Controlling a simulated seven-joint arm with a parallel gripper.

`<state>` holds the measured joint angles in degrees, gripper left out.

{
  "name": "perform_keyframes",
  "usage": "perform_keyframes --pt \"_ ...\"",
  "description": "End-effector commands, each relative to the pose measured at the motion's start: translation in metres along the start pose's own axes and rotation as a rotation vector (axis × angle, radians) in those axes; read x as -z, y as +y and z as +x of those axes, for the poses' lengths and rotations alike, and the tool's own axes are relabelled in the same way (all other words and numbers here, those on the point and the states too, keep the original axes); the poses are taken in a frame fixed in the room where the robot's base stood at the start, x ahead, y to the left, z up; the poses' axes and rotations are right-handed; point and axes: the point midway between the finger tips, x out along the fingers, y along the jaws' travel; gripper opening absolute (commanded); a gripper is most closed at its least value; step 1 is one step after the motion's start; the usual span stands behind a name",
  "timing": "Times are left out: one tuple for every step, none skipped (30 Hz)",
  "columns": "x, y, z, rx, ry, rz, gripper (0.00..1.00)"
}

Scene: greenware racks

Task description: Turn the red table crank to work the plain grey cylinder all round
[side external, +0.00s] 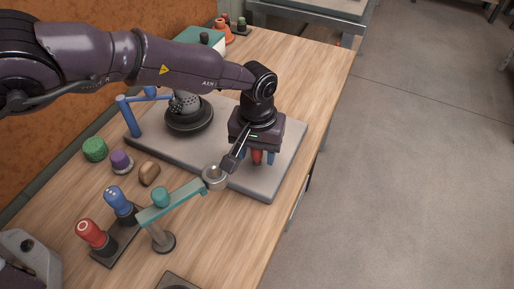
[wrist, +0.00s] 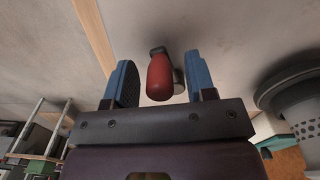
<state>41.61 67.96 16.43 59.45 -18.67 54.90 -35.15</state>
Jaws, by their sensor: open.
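The red crank handle (side external: 256,157) stands at the right part of the grey base slab (side external: 285,160). It also shows in the wrist view (wrist: 160,78), between the two blue fingers. My gripper (side external: 257,160) points down over it and is open, with a finger on each side of the handle; in the wrist view (wrist: 163,80) gaps show between handle and fingers. The grey cylinder (side external: 184,103) stands on a dark round table (side external: 189,122) left of my gripper, its upper part hidden by my arm. Its surface looks dotted.
A blue post (side external: 129,118) with a side arm stands beside the round table. A teal bar with a ring (side external: 214,177) reaches close to my gripper. Red (side external: 92,236) and blue (side external: 118,203) handled tools stand front left. The wooden bench is clear at front right.

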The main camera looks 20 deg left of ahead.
Motion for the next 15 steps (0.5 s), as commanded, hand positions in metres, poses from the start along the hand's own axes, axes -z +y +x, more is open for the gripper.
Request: perform_keyframes --pt "0.0000 0.0000 -0.0002 0.000 0.000 0.000 0.51" --pt "0.0001 0.0000 -0.0002 0.000 0.000 0.000 0.44" --pt "0.0000 0.0000 -0.0003 0.000 0.000 0.000 0.34" --pt "0.0000 0.0000 -0.0003 0.000 0.000 0.000 0.28" --pt "0.0000 0.0000 -0.0003 0.000 0.000 0.000 0.21" --pt "0.0000 0.0000 -0.0004 0.000 0.000 0.000 0.11" --pt "0.0000 0.0000 -0.0004 0.000 0.000 0.000 0.05" --pt "0.0000 0.0000 -0.0004 0.000 0.000 0.000 0.02" --pt "0.0000 0.0000 -0.0005 0.000 0.000 0.000 0.02" --pt "0.0000 -0.0002 -0.0005 0.000 0.000 0.002 0.02" --pt "0.0001 -0.0008 -0.0006 0.000 0.000 0.009 0.02" --pt "0.0001 -0.0022 -0.0009 -0.001 -0.001 0.029 0.02" --pt "0.0000 -0.0036 -0.0009 -0.001 -0.002 0.049 0.02" --pt "-0.0001 -0.0048 -0.0008 -0.001 -0.001 0.070 0.02" --pt "-0.0003 -0.0059 -0.0008 -0.001 -0.001 0.094 0.02"
